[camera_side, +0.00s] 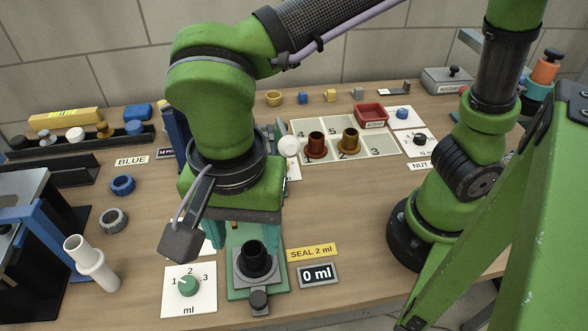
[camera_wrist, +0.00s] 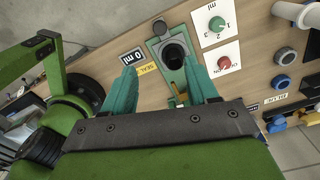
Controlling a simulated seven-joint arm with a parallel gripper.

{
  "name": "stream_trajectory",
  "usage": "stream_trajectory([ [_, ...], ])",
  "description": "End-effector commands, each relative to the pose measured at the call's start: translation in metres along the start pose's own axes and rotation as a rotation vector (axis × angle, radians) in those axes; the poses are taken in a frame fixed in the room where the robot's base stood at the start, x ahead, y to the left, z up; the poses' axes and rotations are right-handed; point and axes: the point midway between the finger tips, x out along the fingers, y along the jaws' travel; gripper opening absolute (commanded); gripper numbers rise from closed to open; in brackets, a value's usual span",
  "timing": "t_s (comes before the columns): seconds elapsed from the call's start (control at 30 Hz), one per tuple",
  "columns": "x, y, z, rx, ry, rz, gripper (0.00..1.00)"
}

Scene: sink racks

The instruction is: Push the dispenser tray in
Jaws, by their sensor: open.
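The dispenser (camera_side: 240,292) has a green base near the front edge of the table, with a grey tray plate (camera_side: 271,278) on it. In the wrist view the cup (camera_wrist: 174,52) and knob (camera_wrist: 160,27) show beyond the fingers. My gripper (camera_side: 246,240) is open and empty, pointing down over the rear of the dispenser. Its teal fingers, also seen in the wrist view (camera_wrist: 160,72), straddle the dispenser's line. The rear part is mostly hidden by my wrist.
A dial panel with a green knob (camera_side: 188,286) stands left of the dispenser. A red-knob panel (camera_wrist: 224,62) is beside it. The "SEAL 2 ml" label (camera_side: 312,252) and "0 ml" display (camera_side: 318,275) lie right. White pipe (camera_side: 92,263) is at left; a cream tray (camera_side: 378,146) is behind.

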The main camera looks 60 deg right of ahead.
Motion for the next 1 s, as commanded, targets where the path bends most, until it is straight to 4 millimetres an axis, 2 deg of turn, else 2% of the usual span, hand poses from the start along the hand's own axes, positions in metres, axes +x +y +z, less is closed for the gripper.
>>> stream_trajectory([
  [0.17, 0.015, 0.0, 0.0, 0.0, 0.0, 0.001, 0.58],
  [0.27, 0.031, 0.001, 0.0, 0.0, 0.001, 0.003, 0.58],
  [0.7, 0.126, 0.001, -0.001, -0.001, 0.001, 0.004, 0.58],
  [0.9, 0.158, 0.0, 0.0, 0.001, 0.0, 0.003, 0.58],
  [1.0, 0.167, 0.0, 0.0, 0.001, -0.001, 0.0, 0.58],
])
